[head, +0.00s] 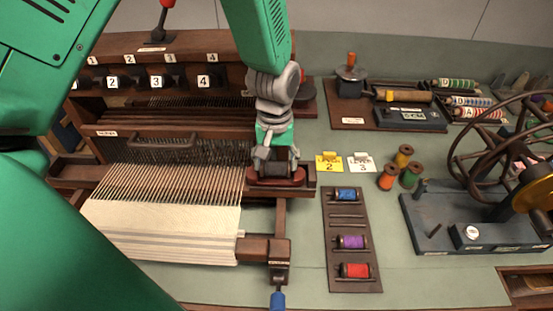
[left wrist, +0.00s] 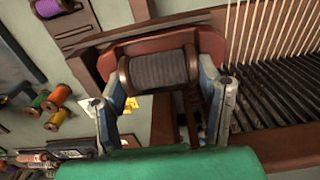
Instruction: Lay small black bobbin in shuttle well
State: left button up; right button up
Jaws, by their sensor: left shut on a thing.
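The small black bobbin (left wrist: 160,69), dark grey thread between brown flanges, lies sideways between the fingers of my left gripper (left wrist: 163,80) in the left wrist view. The fingers press on its two ends. The reddish-brown shuttle (left wrist: 211,43) is directly behind the bobbin in that view. In the head view the left gripper (head: 275,165) points down over the shuttle (head: 262,183), at the right side of the loom. The gripper hides the bobbin and most of the well there. I cannot tell whether the bobbin touches the well floor. My right gripper is out of view.
The loom (head: 165,215) with taut warp threads is left of the gripper. A rack (head: 339,220) with blue, purple and red bobbins lies to the right.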

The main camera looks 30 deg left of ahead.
pick_arm(q)
jog(key=shift+p, duration=0.4)
jog(key=shift+f, duration=0.35)
dwell(0.8)
jog(key=o, duration=1.2)
jog(key=shift+r, duration=0.1)
notch_tip(320, 180, up, 12)
jog(key=shift+f, duration=0.15)
